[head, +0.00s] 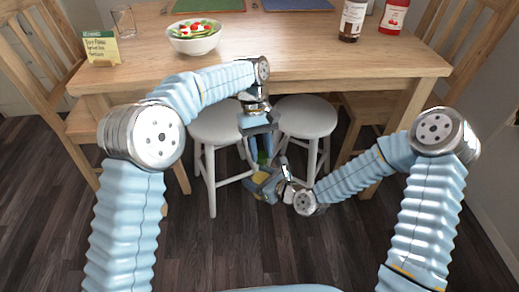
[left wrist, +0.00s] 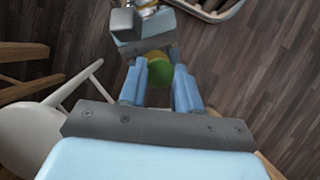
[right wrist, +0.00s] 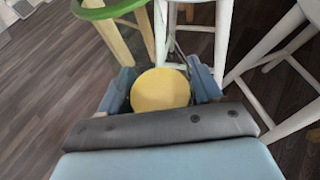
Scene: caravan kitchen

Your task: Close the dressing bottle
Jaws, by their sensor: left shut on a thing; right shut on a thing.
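The dressing bottle shows between my two grippers, in front of the table. In the head view a small green part (head: 262,157) shows between the fingers of my left gripper (head: 259,150), which is shut on it from above. In the left wrist view this green round top (left wrist: 159,74), likely the cap, has a yellow part (left wrist: 155,57) just beyond it. My right gripper (head: 266,183) is lower and shut on the yellow bottle body; its round yellow end (right wrist: 160,90) fills the jaws in the right wrist view. Fingers hide the join, so I cannot tell whether the cap is seated.
The wooden table (head: 290,65) holds a salad bowl (head: 195,37), a glass (head: 123,21), a note stand (head: 101,47), a brown bottle (head: 352,18) and a red bottle (head: 393,15). Two white stools (head: 214,122) (head: 305,114) stand close behind my grippers. Chairs flank the table.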

